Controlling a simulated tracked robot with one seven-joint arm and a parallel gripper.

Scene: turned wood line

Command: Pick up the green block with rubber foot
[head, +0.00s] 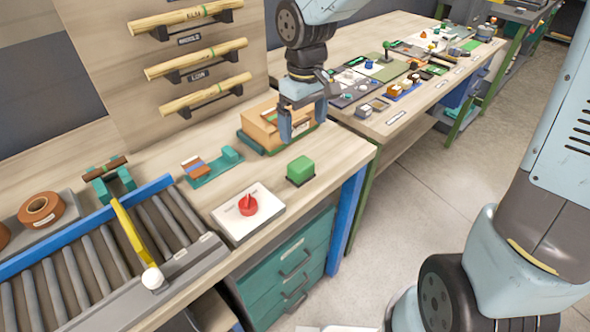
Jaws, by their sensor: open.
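The green block (300,168) sits on a dark foot on the wooden bench, close to the bench's front right corner. It stands upright and nothing covers its top. My gripper (301,128) hangs above and behind the block in the head view, with its blue-grey fingers pointing down. The fingers are apart and nothing shows between them. The gripper is in front of a wooden box (262,128) and hides part of it. It is not touching the green block.
A white plate with a red knob (248,206) lies left of the block. A teal fixture with small blocks (213,168) is further back. A roller conveyor (95,250) with a yellow lever (128,236) fills the left. A second bench (400,118) with many parts stands at right.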

